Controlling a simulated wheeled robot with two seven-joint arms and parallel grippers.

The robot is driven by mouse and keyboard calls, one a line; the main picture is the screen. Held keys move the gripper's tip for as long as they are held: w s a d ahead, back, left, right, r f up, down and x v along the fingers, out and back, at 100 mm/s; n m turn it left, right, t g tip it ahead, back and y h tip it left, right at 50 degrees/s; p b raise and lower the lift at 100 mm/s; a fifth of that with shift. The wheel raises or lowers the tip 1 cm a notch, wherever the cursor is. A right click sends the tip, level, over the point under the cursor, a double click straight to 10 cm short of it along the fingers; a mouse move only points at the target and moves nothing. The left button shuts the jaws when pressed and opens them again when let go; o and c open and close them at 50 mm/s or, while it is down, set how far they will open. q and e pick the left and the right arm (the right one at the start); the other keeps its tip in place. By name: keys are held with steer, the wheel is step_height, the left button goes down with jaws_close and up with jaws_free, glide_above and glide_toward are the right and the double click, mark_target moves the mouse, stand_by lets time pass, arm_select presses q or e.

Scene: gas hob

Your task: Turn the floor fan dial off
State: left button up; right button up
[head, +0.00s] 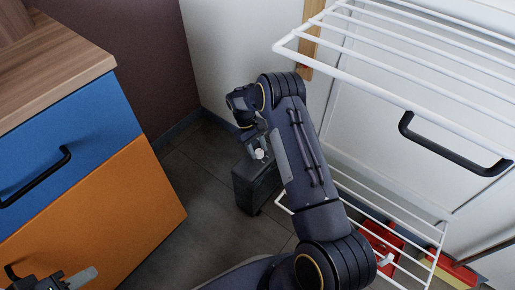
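A dark box-shaped unit (250,188), which looks like the floor fan, stands on the floor near the back wall, partly behind my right arm. A small pale knob (259,154), likely its dial, shows at its top. My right gripper (257,148) points down at the knob, very close to it. I cannot tell whether they touch, or whether the fingers are open or shut. My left gripper (76,281) is at the bottom left edge, in front of the orange drawer and far from the fan. It is cut off, so its opening cannot be judged.
A cabinet with a blue drawer (65,140) and an orange drawer (120,212) stands at left. A white wire rack (350,78) stands at right, close to my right arm. Red items (380,240) lie low behind it. Grey floor (205,215) is clear left of the fan.

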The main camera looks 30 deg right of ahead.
steer(key=shift+o, duration=1.2)
steer(key=p+v, duration=0.2)
steer(key=v, duration=0.5)
steer(key=shift+r, duration=0.4)
steer(key=shift+w, duration=0.1)
